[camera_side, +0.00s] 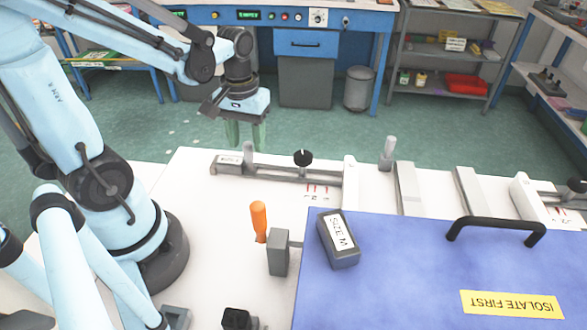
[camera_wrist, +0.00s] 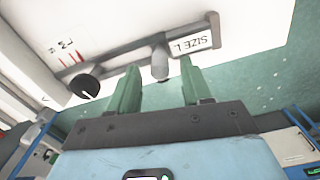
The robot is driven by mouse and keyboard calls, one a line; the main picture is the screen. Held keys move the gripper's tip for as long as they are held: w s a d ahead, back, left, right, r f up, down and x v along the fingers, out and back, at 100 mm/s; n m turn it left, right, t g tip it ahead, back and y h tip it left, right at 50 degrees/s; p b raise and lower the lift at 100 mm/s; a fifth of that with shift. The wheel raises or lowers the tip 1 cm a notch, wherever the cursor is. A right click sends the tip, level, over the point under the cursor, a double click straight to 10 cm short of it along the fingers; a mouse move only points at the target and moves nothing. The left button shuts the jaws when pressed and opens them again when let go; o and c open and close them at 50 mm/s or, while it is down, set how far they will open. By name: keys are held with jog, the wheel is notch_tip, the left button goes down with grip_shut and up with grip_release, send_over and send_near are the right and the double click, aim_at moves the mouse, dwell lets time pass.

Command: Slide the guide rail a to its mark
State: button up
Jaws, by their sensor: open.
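A grey slotted rail (camera_side: 275,172) lies along the far left edge of the white table, with a pale upright peg (camera_side: 248,153) at its left end and a black knob (camera_side: 303,158) further right. Red marks (camera_side: 318,190) are printed beside it. No letter shows, so I cannot tell whether this is guide rail a. My gripper (camera_side: 246,138) is open, fingers down, at the peg's end of the rail. In the wrist view the peg (camera_wrist: 159,64) appears between the green fingertips, with no contact visible; the knob (camera_wrist: 84,87) is left of them.
Another pale peg (camera_side: 387,152) stands right.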

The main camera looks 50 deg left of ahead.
notch_tip(320, 180, up, 9)
dwell(0.5)
jog(key=shift+f, duration=0.15)
jog(key=w+d+f+m+t, duration=0.1)
jog(key=w+d+m+t, duration=0.1)
jog(key=d+m+t, duration=0.4)
jog(key=shift+d+f+m+t, duration=0.3)
jog(key=shift+d+f, duration=0.05)
jog(key=shift+d, duration=0.25)
jog(key=shift+o, duration=0.9)
jog(key=shift+d, duration=0.25)
jog(key=o, duration=0.7)
jog(key=w+d+r+n+g+h, duration=0.1)
jog(key=d+r, duration=0.3)
jog(key=d, duration=0.1)
jog(key=shift+o, duration=0.4)
jog(key=d+r+n+g+h, duration=0.1)
jog(key=d+r+n+g, duration=0.1)
jog(key=d+r, duration=0.3)
jog(key=shift+s+d+n+g+h, duration=0.2)
jog(key=shift+d+n+g+h, duration=0.3)
jog(key=shift+d, duration=0.5)
jog(key=s+d+r+n+g, duration=0.4)
jog(key=s+d+r+g, duration=0.2)
jog(key=d+r, duration=0.4)
jog(key=d+x, duration=0.1)
jog(key=x, duration=0.9)
jog(key=shift+f, duration=0.25)
